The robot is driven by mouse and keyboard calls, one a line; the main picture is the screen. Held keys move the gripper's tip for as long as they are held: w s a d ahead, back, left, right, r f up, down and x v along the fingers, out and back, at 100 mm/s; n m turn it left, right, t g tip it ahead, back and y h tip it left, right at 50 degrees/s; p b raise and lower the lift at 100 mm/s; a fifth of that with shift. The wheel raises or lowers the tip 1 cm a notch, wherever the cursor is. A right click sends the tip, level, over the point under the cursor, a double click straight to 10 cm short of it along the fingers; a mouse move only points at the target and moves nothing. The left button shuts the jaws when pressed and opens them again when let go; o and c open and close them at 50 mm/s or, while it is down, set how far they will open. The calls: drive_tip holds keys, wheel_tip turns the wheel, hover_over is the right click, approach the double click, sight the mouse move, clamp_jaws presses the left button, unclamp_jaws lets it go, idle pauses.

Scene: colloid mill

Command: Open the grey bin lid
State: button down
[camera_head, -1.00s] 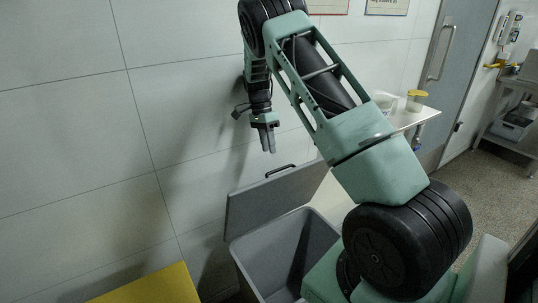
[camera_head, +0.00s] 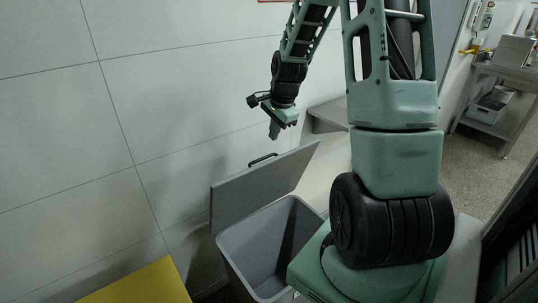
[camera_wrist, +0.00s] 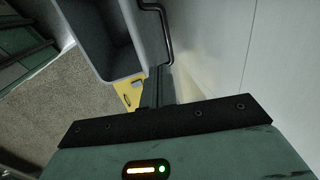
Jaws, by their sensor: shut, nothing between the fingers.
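The grey bin (camera_head: 236,262) stands by the wall, its inside visible and looking empty. Its grey lid (camera_head: 255,190) is raised, tilted up at the wall side of the bin. A dark handle (camera_head: 263,160) sits on the lid's upper edge. My gripper (camera_head: 274,131) is shut and empty, pointing down just above the handle, apart from it in the camera_head view. In the camera_wrist view my fingers (camera_wrist: 159,88) show past the dark wrist edge, with the handle (camera_wrist: 165,30) and open bin (camera_wrist: 92,35) beyond them.
A yellow surface (camera_head: 140,285) is at the lower left. A pale wall (camera_head: 180,90) runs behind the bin. A grey shelf (camera_head: 325,118) is behind my arm. A metal rack (camera_head: 497,105) stands at the far right, with open floor before it.

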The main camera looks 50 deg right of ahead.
drive_tip(key=shift+s+a, duration=0.1)
drive_tip(key=shift+s, duration=0.05)
drive_tip(key=shift+f, duration=0.2)
drive_tip(key=x, duration=0.9)
drive_tip(key=shift+w+f+p, duration=0.15)
drive_tip(key=shift+w+p, duration=0.05)
drive_tip(key=shift+p, duration=0.2)
